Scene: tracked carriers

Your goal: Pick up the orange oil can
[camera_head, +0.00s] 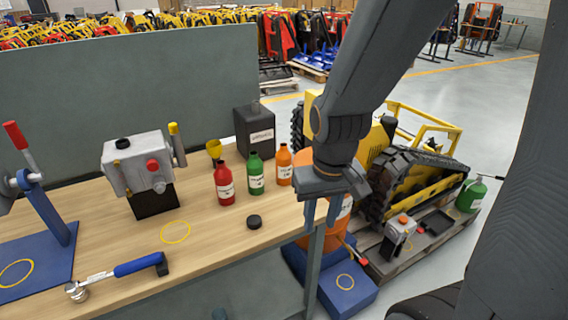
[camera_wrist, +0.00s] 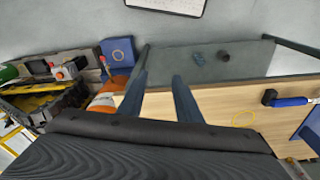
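A large orange drum (camera_head: 339,222) is partly hidden behind my gripper; an orange shape (camera_wrist: 103,101) appears beside the left finger.
A black canister (camera_head: 254,130) stands behind the bottles, with a yellow funnel (camera_head: 214,149) nearby. A black cap (camera_head: 254,221) lies in front. A grey machine (camera_head: 141,166) and blue-handled wrench (camera_head: 125,270) are farther left. A tracked carrier (camera_head: 415,175) rests on a pallet at right.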

